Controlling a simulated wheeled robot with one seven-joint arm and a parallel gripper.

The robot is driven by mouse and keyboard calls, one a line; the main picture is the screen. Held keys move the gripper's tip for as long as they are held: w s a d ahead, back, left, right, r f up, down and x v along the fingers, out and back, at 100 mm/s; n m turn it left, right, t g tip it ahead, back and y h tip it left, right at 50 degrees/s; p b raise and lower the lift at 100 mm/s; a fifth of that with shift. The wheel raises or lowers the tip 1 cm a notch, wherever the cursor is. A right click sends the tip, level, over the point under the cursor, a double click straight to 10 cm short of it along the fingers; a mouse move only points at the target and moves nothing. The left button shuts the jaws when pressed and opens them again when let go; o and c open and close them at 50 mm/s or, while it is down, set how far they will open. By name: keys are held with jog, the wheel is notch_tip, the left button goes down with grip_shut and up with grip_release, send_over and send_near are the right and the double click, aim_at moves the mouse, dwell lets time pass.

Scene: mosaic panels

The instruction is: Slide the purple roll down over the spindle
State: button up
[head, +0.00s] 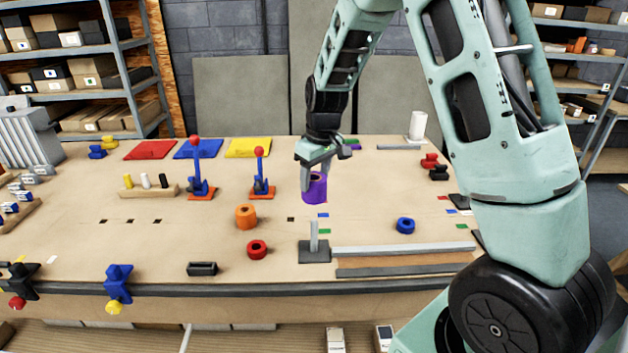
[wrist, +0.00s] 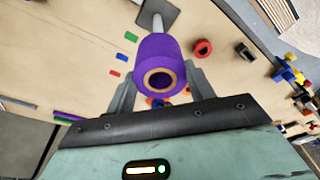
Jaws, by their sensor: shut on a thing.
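The purple roll (head: 314,188) is held in my gripper (head: 316,168), which is shut on it, above the table in the head view. In the wrist view the purple roll (wrist: 160,68) sits between the fingers, with its round tan-rimmed hole facing the camera. The spindle (head: 314,238) is a grey upright post on a dark square base, below and a little in front of the roll in the head view. In the wrist view the spindle (wrist: 152,18) shows just past the roll's far end. The roll is apart from the spindle's base.
An orange roll (head: 246,216), a red roll (head: 257,249) and a blue roll (head: 405,225) stand on the table around the spindle. Long flat bars (head: 400,250) lie right of the spindle. Two blue levers (head: 262,180) stand at left.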

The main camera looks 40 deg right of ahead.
jog(key=shift+f, duration=0.1)
jog(key=shift+f+b, duration=2.25)
jog(key=shift+f, duration=0.55)
jog(key=b, duration=0.9)
send_over(315, 251)
jog(key=shift+w+d+f, duration=0.1)
jog(key=shift+w+f, duration=0.05)
jog(key=shift+f, duration=3)
jog(key=shift+w+d+f, duration=0.1)
jog(key=shift+w+f, duration=0.05)
jog(key=shift+f, duration=3)
